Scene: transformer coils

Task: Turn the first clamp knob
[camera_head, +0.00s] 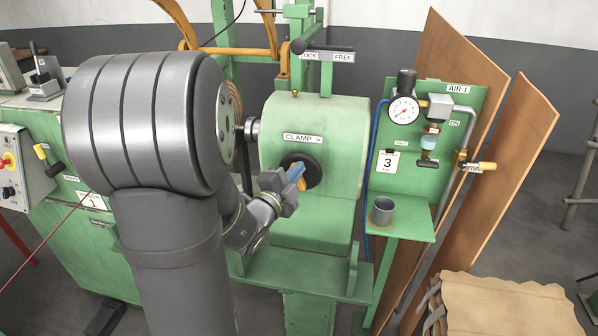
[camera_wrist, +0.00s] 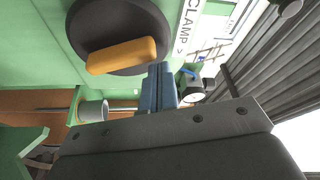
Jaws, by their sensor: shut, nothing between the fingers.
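The clamp knob is a black round disc (camera_head: 312,172) with an orange grip bar (camera_head: 301,184) on the front of the green housing, below a "CLAMP >" label (camera_head: 303,138). My gripper (camera_head: 295,172) is in front of the knob and hides part of it. In the wrist view the knob's disc (camera_wrist: 105,20) and orange bar (camera_wrist: 122,55) are at upper left. My gripper's blue fingers (camera_wrist: 158,88) are shut together and empty, close to the bar's right end. I cannot tell whether they touch it.
A second black knob (camera_head: 251,130) sticks out from the housing's left side. To the right, a green panel carries a gauge (camera_head: 404,109) and valves. A grey cup (camera_head: 382,211) stands on a green shelf (camera_head: 408,225). A LOCK/FREE lever (camera_head: 320,47) is above the housing.

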